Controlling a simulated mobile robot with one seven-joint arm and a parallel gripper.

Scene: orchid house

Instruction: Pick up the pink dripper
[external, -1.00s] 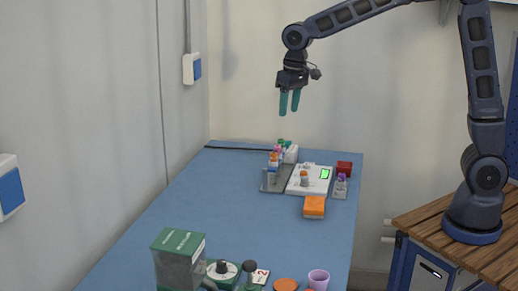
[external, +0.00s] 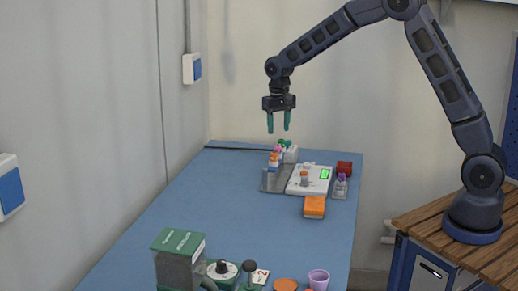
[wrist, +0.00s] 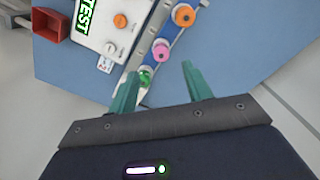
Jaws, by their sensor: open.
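The pink dripper (wrist: 161,53) stands in a row between an orange-topped dripper (wrist: 183,15) and a green-topped one (wrist: 146,76). In the external view its small pink top (external: 277,149) shows at the back of the blue table, partly crowded by its neighbours. My gripper (external: 278,124) hangs above this row, fingers pointing down, apart from the drippers. In the wrist view the two teal fingers (wrist: 159,72) are spread with nothing between them at the tips; the green dripper appears near the left finger, and the pink one lies just beyond the tips.
An orange block (external: 314,206) lies nearer. A green-lidded box (external: 178,242) and purple cup (external: 318,279) stand in front. The table's middle is clear.

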